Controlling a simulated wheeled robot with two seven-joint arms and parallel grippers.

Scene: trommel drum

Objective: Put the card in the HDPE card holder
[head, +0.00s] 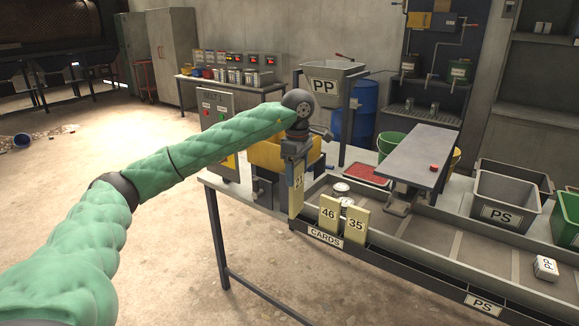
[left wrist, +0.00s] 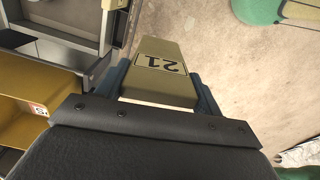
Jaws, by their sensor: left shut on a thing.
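My left gripper (head: 296,158) points down at the near left end of the sorting bench and is shut on a tall cream card (head: 297,192). In the head view the card hangs upright beside the left end of the CARDS tray (head: 325,237). Two more cards, 46 (head: 329,214) and 35 (head: 355,225), stand in that tray. No holder labelled HDPE can be read in either view. My right gripper is not in view.
A yellow machine part (head: 268,154) is right behind the gripper, with a grey PP hopper (head: 330,78) beyond. A raised grey plate (head: 418,156) bears a small red object. Grey PS bins (head: 508,198) stand at right.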

